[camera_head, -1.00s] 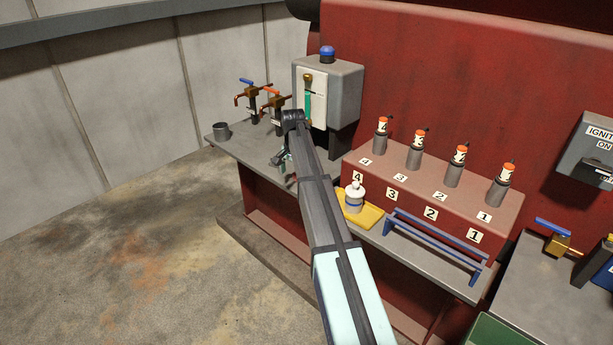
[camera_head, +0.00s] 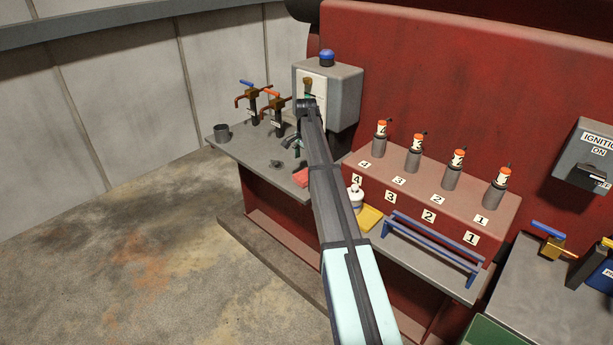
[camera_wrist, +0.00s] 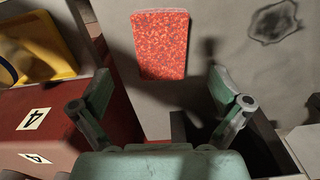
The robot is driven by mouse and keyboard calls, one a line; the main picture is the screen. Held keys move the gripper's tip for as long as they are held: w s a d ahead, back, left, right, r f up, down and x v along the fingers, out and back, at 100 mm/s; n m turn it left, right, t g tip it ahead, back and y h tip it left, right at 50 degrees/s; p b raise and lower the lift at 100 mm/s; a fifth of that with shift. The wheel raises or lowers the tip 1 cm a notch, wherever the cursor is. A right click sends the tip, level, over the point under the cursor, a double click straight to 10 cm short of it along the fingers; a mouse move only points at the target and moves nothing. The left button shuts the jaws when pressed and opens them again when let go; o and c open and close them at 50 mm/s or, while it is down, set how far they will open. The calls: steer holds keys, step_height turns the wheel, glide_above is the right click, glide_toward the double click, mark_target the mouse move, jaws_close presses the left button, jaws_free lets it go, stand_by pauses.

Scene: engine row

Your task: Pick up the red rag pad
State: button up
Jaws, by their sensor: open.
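The red rag pad (camera_head: 301,177) lies flat on the grey shelf (camera_head: 243,152), just left of my arm in the head view, which partly covers that area. In the wrist view the pad (camera_wrist: 161,44) is a speckled red rectangle at the top centre, ahead of my fingers. My gripper (camera_wrist: 162,92) has its two green fingers spread wide with nothing between them. The pad lies beyond the fingertips and apart from them. In the head view my gripper (camera_head: 296,142) is small and partly hidden by the arm, above the shelf.
A yellow tray (camera_head: 370,217) with a white bottle (camera_head: 355,197) stands right of the pad. A grey box (camera_head: 343,93) rises behind. A dark stain (camera_wrist: 273,22) marks the shelf.

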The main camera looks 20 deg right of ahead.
mark_target(307, 174)
steer(key=shift+w+d+f+p, duration=0.1)
steer(key=shift+f+p, duration=0.5)
steer(key=shift+f, duration=1.1)
steer(key=shift+d+f+p, duration=0.1)
steer(key=shift+f+p, duration=0.5)
steer(key=shift+f, duration=1.1)
steer(key=c, duration=1.2)
